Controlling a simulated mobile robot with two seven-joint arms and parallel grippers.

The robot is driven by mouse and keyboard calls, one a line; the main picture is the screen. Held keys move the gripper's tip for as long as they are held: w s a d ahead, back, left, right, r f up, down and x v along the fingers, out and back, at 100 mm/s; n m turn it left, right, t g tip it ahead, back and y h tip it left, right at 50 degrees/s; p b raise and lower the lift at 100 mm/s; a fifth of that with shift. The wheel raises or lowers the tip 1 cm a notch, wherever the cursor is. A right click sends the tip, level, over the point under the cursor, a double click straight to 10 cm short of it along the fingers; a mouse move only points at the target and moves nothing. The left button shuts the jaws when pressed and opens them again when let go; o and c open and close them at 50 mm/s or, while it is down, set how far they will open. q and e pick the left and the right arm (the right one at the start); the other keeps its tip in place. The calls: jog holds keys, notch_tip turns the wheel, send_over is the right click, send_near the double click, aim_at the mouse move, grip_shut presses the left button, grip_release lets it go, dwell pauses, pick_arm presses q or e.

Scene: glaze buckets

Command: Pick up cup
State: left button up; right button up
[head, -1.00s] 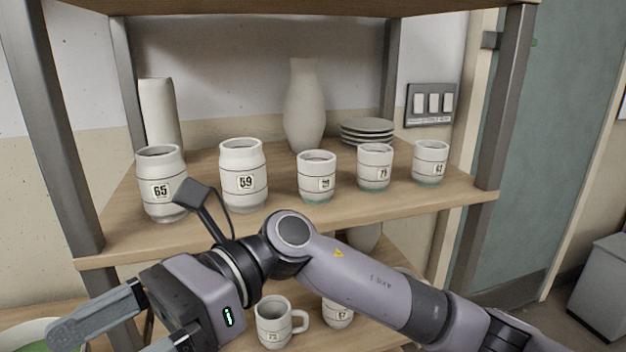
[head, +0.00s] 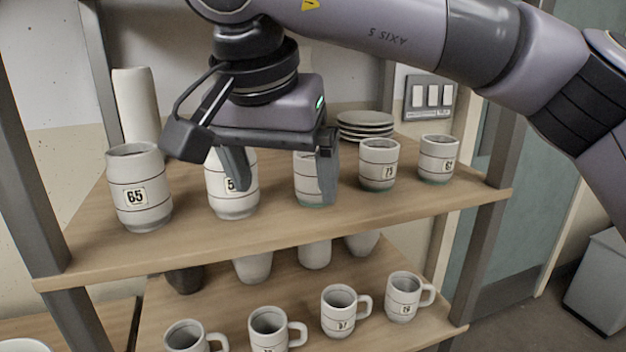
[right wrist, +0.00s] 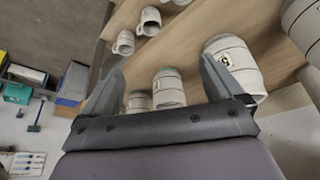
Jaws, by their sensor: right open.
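White cups with number labels stand in a row on the upper shelf: one marked 65 (head: 138,188), one partly hidden by a finger (head: 228,200), a smaller one behind the other finger (head: 306,185), one (head: 378,165) and another (head: 437,160) at the right. My right gripper (head: 284,190) points down in front of the row, open and empty, one finger before the second cup and one before the third. In the right wrist view, a small cup (right wrist: 168,90) shows between the open fingers, and a larger labelled cup (right wrist: 240,68) shows beyond the right finger. My left gripper is not in view.
Handled mugs (head: 345,312) and several other vessels (head: 253,266) stand on the lower shelf. Stacked plates (head: 366,124) and a tall cylinder (head: 135,105) are behind the cups. A metal post (head: 497,150) bounds the right side. The upper shelf's front strip (head: 270,232) is clear.

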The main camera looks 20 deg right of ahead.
jog(key=p, duration=0.2)
send_near(315, 177)
jog(key=x, duration=0.2)
jog(key=w+x, duration=0.1)
jog(key=x, duration=0.2)
jog(key=shift+w+r, duration=0.1)
jog(key=w, duration=0.1)
jog(key=w+d, duration=0.1)
jog(key=shift+w+d+p, duration=0.25)
jog(key=shift+p, duration=0.15)
jog(key=shift+x, duration=1.55)
jog(key=shift+s+a, duration=0.1)
jog(key=c, duration=1.1)
